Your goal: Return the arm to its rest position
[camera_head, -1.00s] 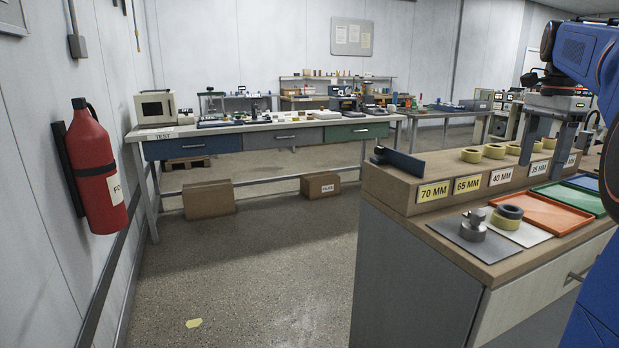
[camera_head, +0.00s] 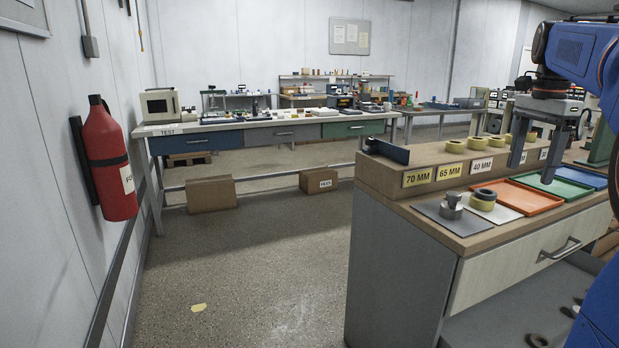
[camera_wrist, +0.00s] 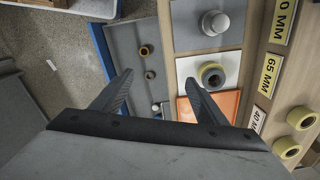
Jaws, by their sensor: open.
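My gripper (camera_head: 533,162) is open and empty at the right of the head view, its two fingers pointing down above the trays on the workbench. In the wrist view my gripper (camera_wrist: 160,90) has its fingers spread apart with nothing between them. The blue arm (camera_head: 580,62) is mine and comes in from the right edge.
The wooden counter (camera_head: 462,239) holds a grey plate with a metal piece, a yellow-and-black roll (camera_head: 483,200), an orange tray (camera_head: 517,197) and a green tray (camera_head: 552,184). Yellow rolls stand on the labelled ledge (camera_head: 386,178). Open floor (camera_head: 270,260) lies left.

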